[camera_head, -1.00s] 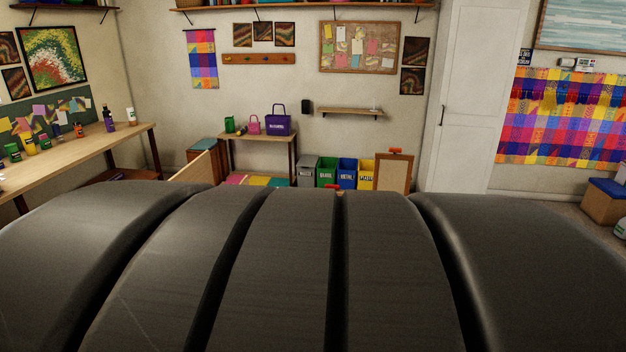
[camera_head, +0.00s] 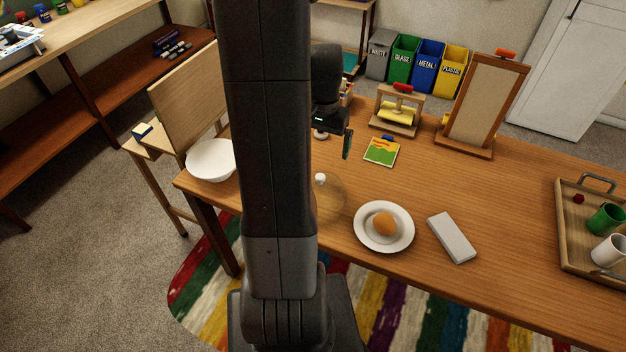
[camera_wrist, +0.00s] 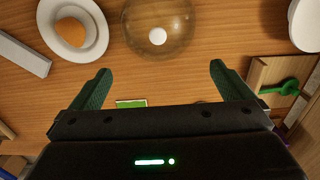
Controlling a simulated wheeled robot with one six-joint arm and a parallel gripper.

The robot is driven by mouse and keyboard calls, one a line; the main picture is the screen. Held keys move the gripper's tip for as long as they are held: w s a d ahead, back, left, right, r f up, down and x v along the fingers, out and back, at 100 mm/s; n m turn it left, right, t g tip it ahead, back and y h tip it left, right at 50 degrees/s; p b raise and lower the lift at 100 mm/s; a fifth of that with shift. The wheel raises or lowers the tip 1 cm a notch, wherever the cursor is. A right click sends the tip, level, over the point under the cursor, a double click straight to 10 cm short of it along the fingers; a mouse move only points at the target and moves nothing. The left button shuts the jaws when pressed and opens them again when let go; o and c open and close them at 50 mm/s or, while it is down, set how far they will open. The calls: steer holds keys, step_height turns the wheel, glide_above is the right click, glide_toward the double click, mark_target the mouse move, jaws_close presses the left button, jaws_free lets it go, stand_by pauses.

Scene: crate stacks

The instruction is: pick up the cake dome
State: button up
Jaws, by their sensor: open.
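The cake dome (camera_head: 330,203) is clear, with a white knob on top, and stands on the wooden table. My arm hides its left part in the head view. In the wrist view the dome (camera_wrist: 160,17) is at the top centre, with its knob facing the camera. My gripper (camera_wrist: 160,78) is open and empty, its two green fingers wide apart. It is above the table, and the dome lies beyond the fingertips, between their lines. In the head view my gripper (camera_head: 346,145) is above and behind the dome, apart from it.
Right of the dome are a white plate (camera_head: 360,225) with a brown egg-like item and a grey block (camera_head: 451,237). A white bowl (camera_head: 210,160) stands left. A colourful card (camera_head: 381,152), a small press (camera_head: 397,112) and a framed board (camera_head: 482,105) are behind. A tray (camera_head: 565,225) is far right.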

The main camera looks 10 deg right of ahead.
mark_target(321, 174)
step_height(321, 174, down, 7)
steer(key=shift+s+r, duration=0.15)
steer(key=shift+r, duration=0.05)
steer(key=f, duration=0.2)
steer(key=s+f+p, duration=0.1)
steer(key=f, duration=0.1)
steer(key=shift+a, duration=0.25)
steer(key=shift+w+f, duration=0.1)
steer(key=shift+f, duration=0.65)
